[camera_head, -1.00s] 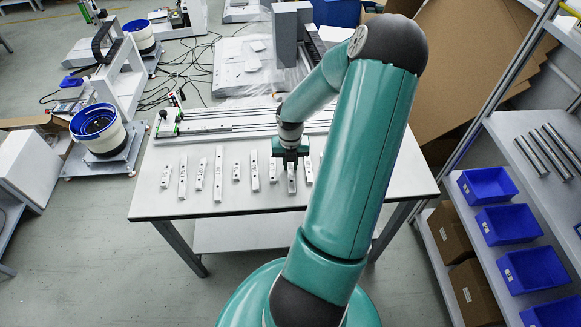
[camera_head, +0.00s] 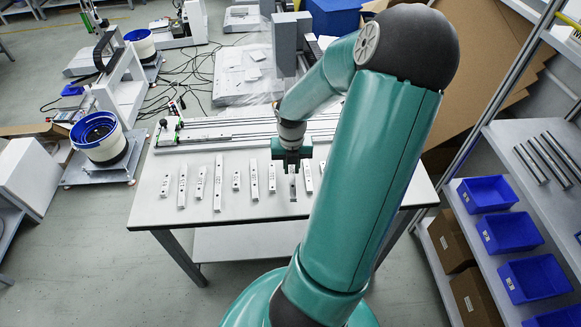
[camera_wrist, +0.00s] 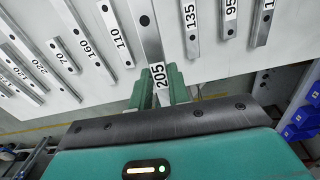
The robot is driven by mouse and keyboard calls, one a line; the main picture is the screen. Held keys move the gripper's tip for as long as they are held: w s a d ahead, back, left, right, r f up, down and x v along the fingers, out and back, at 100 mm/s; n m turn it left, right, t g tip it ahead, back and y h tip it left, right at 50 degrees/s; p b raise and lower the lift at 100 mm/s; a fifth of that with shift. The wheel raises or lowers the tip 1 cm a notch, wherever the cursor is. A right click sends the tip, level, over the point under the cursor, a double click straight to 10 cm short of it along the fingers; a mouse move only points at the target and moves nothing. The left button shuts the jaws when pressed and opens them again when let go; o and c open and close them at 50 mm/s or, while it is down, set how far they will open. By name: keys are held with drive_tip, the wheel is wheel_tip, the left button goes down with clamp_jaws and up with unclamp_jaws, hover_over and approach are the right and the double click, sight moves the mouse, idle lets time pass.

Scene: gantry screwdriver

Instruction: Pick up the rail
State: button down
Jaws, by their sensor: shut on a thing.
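My gripper (camera_wrist: 160,88) is shut on a metal rail labelled 205 (camera_wrist: 147,27). The label end lies between the green fingers, and the rail runs out past the top of the wrist view. In the head view my gripper (camera_head: 291,153) is over the right part of the row of rails, with the held rail (camera_head: 292,183) showing below it. The rail looks close to the white table (camera_head: 245,208); whether it is clear of the surface is hard to tell.
Several other labelled rails lie in a row on both sides, including 110 (camera_wrist: 115,32) and 135 (camera_wrist: 190,28) close by. A long rail assembly (camera_head: 225,132) crosses the table behind. A shelf with blue bins (camera_head: 510,231) stands at the right.

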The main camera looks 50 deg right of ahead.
wheel_tip(320, 180, up, 5)
hover_over(295, 197)
drive_tip(key=shift+w+d+f, duration=0.1)
drive_tip(key=shift+w+d, duration=0.2)
drive_tip(key=shift+d, duration=0.15)
drive_tip(key=shift+s+a+r, duration=0.2)
drive_tip(key=shift+s+a, duration=0.1)
drive_tip(key=shift+a, duration=0.25)
